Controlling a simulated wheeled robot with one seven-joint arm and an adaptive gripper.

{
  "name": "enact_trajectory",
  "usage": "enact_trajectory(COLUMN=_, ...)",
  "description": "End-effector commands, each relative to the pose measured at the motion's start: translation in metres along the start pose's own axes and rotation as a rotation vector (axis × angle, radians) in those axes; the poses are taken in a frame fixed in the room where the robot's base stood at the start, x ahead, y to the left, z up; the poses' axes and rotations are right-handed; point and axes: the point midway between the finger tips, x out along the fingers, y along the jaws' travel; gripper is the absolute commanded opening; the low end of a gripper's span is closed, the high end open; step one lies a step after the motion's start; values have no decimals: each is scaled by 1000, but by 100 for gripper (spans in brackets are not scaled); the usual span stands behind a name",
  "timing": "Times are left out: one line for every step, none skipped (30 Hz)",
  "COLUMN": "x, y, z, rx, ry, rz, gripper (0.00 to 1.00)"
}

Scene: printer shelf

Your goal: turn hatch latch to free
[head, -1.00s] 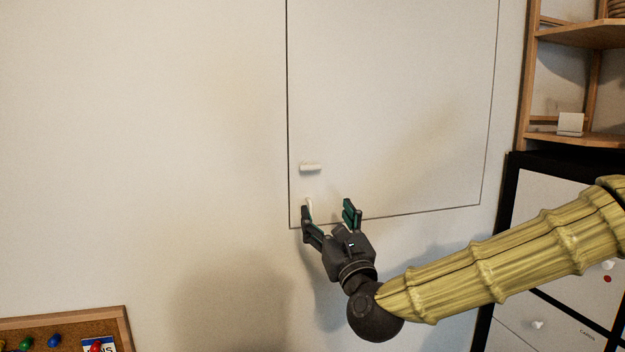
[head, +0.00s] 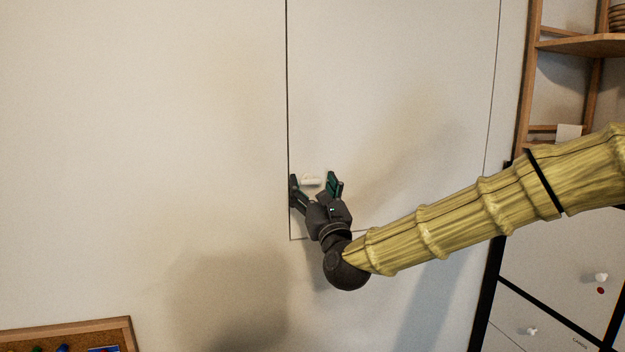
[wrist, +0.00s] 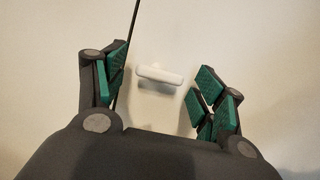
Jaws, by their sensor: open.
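The hatch (head: 400,100) is a pale panel in the wall, outlined by a thin dark seam. Its latch (head: 311,181) is a small white bar near the panel's lower left corner. In the wrist view the latch (wrist: 160,75) lies nearly level, tilted slightly down to the right. My gripper (head: 315,183) is open, with its green-padded fingers on either side of the latch. In the wrist view the gripper (wrist: 160,88) shows a gap between each finger and the latch, and nothing is held.
A wooden shelf (head: 580,46) and white drawers with round knobs (head: 601,277) stand at the right. A framed cork board (head: 70,330) is at the lower left. The wall left of the hatch (head: 150,150) is bare.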

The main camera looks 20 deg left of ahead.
Motion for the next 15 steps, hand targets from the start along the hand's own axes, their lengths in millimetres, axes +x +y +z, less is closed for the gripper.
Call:
enact_trajectory(x=3, y=0, z=0, rx=-1, ry=1, rz=1, gripper=70)
enact_trajectory(x=4, y=0, z=0, rx=-1, ry=1, rz=1, gripper=70)
enact_trajectory(x=5, y=0, z=0, rx=-1, ry=0, rz=0, gripper=70)
enact_trajectory(x=5, y=0, z=0, rx=-1, ry=0, rz=0, gripper=70)
enact_trajectory(x=6, y=0, z=0, rx=-1, ry=0, rz=0, gripper=70)
enact_trajectory(x=6, y=0, z=0, rx=-1, ry=0, rz=0, gripper=70)
enact_trajectory(x=6, y=0, z=-1, rx=-1, ry=0, rz=0, gripper=70)
enact_trajectory(x=6, y=0, z=-1, rx=-1, ry=0, rz=0, gripper=70)
enact_trajectory(x=6, y=0, z=-1, rx=-1, ry=0, rz=0, gripper=70)
enact_trajectory(x=6, y=0, z=-1, rx=-1, ry=0, rz=0, gripper=70)
enact_trajectory(x=6, y=0, z=-1, rx=-1, ry=0, rz=0, gripper=70)
enact_trajectory(x=6, y=0, z=-1, rx=-1, ry=0, rz=0, gripper=70)
enact_trajectory(x=6, y=0, z=-1, rx=-1, ry=0, rz=0, gripper=64)
enact_trajectory(x=6, y=0, z=-1, rx=-1, ry=0, rz=0, gripper=59)
enact_trajectory(x=6, y=0, z=-1, rx=-1, ry=0, rz=0, gripper=51)
